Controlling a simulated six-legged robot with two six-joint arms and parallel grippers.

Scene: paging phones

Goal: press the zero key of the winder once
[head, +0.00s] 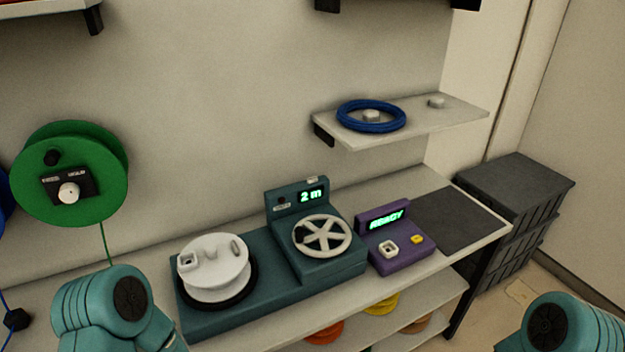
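The teal winder (225,310) stands on the bench. It has a white reel (213,265) at its left end and a white spoked handwheel (322,235) at its right. Its raised display (311,195) reads "2 m". A small pale key (312,181) sits on top of the display housing; I cannot read a label on it, so I cannot tell if it is the zero key. Only upper parts of my two arms show, at the bottom left and bottom right. Both grippers are outside the picture.
A purple box (400,258) beside the winder reads "READY" and has a white key and a yellow key. A dark mat (455,220) lies to its right. A green reel (70,173) hangs at left. A blue coil (371,116) lies on the wall shelf (425,122).

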